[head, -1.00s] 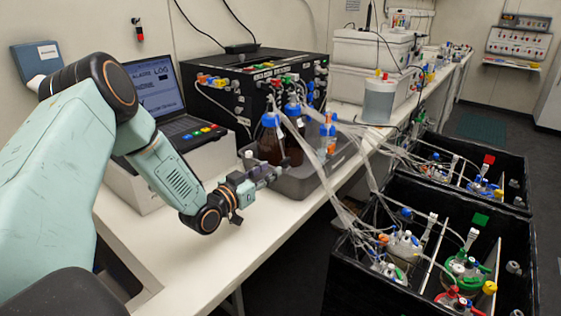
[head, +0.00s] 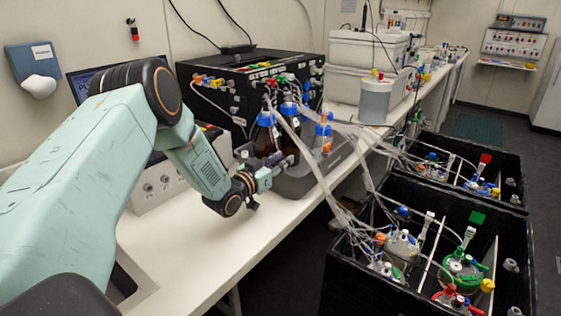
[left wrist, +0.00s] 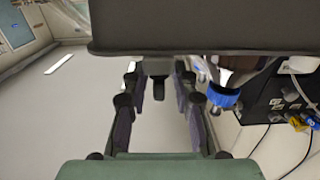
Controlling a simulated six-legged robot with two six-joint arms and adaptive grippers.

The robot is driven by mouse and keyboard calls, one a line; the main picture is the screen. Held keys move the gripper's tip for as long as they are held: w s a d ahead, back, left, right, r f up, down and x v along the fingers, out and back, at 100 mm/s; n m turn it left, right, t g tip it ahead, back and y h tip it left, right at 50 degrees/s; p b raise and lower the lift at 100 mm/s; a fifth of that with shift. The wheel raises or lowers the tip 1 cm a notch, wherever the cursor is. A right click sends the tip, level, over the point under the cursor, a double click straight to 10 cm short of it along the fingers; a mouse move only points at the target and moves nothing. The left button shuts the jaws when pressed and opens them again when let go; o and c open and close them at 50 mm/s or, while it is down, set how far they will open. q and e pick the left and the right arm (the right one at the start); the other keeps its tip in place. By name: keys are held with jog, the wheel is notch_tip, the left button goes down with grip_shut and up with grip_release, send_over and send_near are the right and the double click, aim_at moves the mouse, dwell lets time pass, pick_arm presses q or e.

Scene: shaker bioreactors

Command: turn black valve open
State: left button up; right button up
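My left gripper (head: 286,163) is at the near side of the grey tray (head: 297,185) in the head view. In the left wrist view the two dark fingers of my left gripper (left wrist: 159,78) stand apart, so it is open. A small black part (left wrist: 158,88), which looks like the black valve, shows between the fingertips, below a dark edge that looks like the tray's. I cannot tell whether the fingers touch it or how it is turned. In the head view I cannot make it out behind the gripper. My right gripper is not in view.
Brown bottles (head: 266,141) with blue caps stand in the tray; one blue cap (left wrist: 225,98) is close right of the fingers. Clear tubes run to black crates (head: 345,270) at the right. A black box (head: 235,103) stands behind. The front white bench (head: 190,245) is clear.

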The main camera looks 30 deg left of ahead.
pick_arm(q)
jog(key=shift+c, duration=1.4)
jog(key=shift+d, duration=0.1)
grip_shut()
